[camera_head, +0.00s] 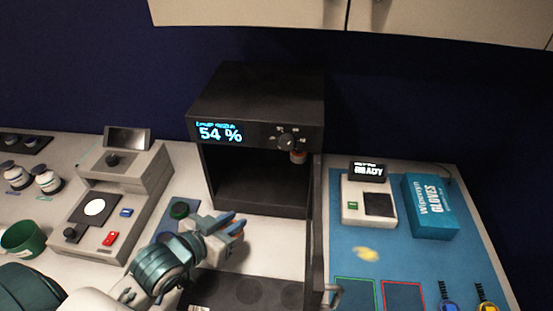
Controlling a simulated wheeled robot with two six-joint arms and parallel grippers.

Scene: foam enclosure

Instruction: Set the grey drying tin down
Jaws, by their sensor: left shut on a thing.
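My left gripper (236,224) reaches in from the lower left, with its blue-tipped fingers in front of the dark drying cabinet (257,95). It is shut on the grey drying tin, which is mostly hidden by the fingers and hard to make out. The gripper is outside the open chamber, over the pale worktop. The cabinet display reads 54 %. My right gripper is not in view.
The cabinet door (317,245) stands open toward me, just right of the gripper. A dark tray with round wells (245,292) lies in front. A grey instrument (145,180) stands farther left. A blue mat (395,252) lies right.

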